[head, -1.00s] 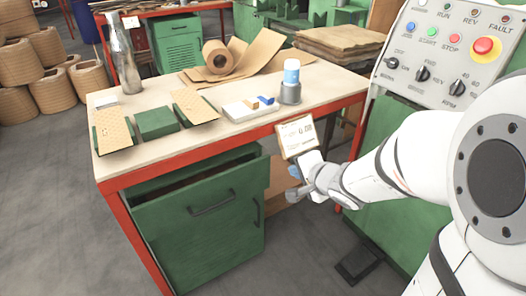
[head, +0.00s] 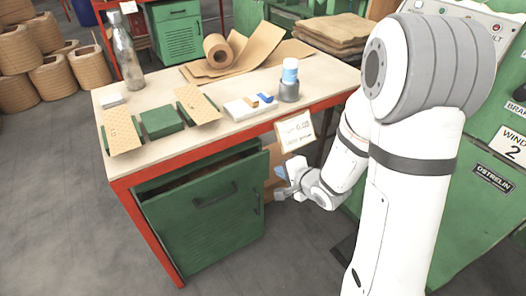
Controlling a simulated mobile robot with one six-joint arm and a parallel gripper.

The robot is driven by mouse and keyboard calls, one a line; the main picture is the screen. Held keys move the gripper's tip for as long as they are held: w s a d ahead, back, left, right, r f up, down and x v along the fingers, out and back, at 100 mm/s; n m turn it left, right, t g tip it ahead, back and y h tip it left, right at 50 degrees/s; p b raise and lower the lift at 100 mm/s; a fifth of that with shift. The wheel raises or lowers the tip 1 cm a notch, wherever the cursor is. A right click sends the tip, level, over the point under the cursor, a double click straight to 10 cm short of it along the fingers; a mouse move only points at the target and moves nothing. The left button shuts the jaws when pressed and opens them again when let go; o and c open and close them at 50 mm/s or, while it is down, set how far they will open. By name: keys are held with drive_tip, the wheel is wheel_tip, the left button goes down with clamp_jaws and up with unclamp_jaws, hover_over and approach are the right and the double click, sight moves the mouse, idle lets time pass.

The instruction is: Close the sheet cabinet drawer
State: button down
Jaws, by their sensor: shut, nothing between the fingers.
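The green sheet cabinet drawer (head: 205,222) stands pulled out beneath the red-framed workbench (head: 225,141). A dark gap shows along its top, and its black handle (head: 214,195) is on the front panel. My gripper (head: 279,196) is just right of the drawer front, below the bench's front edge. It is shut and empty. Whether it touches the drawer's side cannot be told.
A paper label (head: 294,131) hangs at the bench front above my gripper. A green machine (head: 490,150) stands at right. The floor before the drawer is clear.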

sight(258, 158)
drive_tip(key=b+x, duration=0.1)
drive_tip(key=x, duration=0.5)
drive_tip(key=r+b+x, duration=0.1)
drive_tip(key=x, duration=0.2)
drive_tip(key=shift+w+a+f+b, duration=0.15)
drive_tip(key=shift+w+a+b, duration=0.15)
drive_tip(key=shift+w, duration=0.25)
drive_tip(key=shift+w+a, duration=0.25)
drive_tip(key=shift+w, duration=0.2)
